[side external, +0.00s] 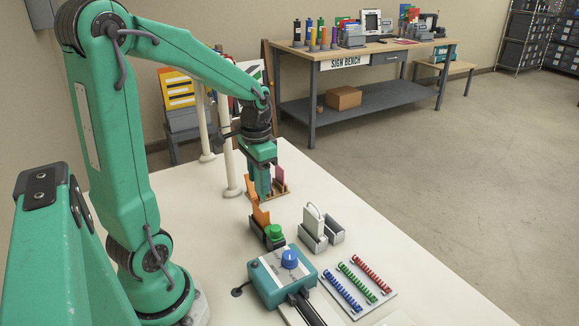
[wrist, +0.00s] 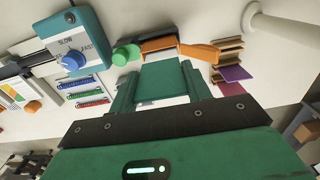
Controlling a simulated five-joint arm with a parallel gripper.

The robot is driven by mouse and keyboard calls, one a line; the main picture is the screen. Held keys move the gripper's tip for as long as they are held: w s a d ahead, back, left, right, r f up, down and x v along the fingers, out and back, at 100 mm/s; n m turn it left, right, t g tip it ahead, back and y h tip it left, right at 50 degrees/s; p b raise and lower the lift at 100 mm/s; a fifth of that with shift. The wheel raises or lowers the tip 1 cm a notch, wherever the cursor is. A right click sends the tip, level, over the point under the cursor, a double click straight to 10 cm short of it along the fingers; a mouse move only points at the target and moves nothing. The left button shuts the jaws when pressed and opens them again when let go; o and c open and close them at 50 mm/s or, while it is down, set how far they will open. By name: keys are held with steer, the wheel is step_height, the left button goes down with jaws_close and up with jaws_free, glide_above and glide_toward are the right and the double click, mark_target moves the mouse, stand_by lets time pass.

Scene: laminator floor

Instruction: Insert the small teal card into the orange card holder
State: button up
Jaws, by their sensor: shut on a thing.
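My gripper (side external: 262,193) points down over the table in the side external view. In the wrist view my gripper (wrist: 160,85) is shut on the small teal card (wrist: 163,80), a flat plate between its two fingers. In the side external view the card is hard to tell from the teal jaws. The orange card holder (side external: 261,215) stands close below and in front of the jaws, beside a green knob. It shows in the wrist view as an orange block (wrist: 158,44) beyond the card's far edge. The card appears apart from it; its slot is not clearly visible.
A wooden rack (side external: 280,187) with a purple card stands just behind my gripper. Grey holders (side external: 318,238) with a white piece stand to the right. A teal box with a blue knob (side external: 289,259) and a mat of coloured combs (side external: 358,284) lie nearer. White posts rise behind.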

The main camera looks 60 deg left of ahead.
mark_target(259, 189)
step_height(259, 189, down, 7)
stand_by(1.7)
steer(key=shift+s, duration=0.15)
stand_by(0.3)
steer(key=o, duration=0.9)
steer(key=shift+r, duration=0.2)
steer(key=shift+o, duration=0.6)
steer(key=shift+a+r, duration=0.1)
steer(key=shift+r, duration=3.4)
steer(key=shift+d+r, duration=0.1)
steer(key=shift+d, duration=0.1)
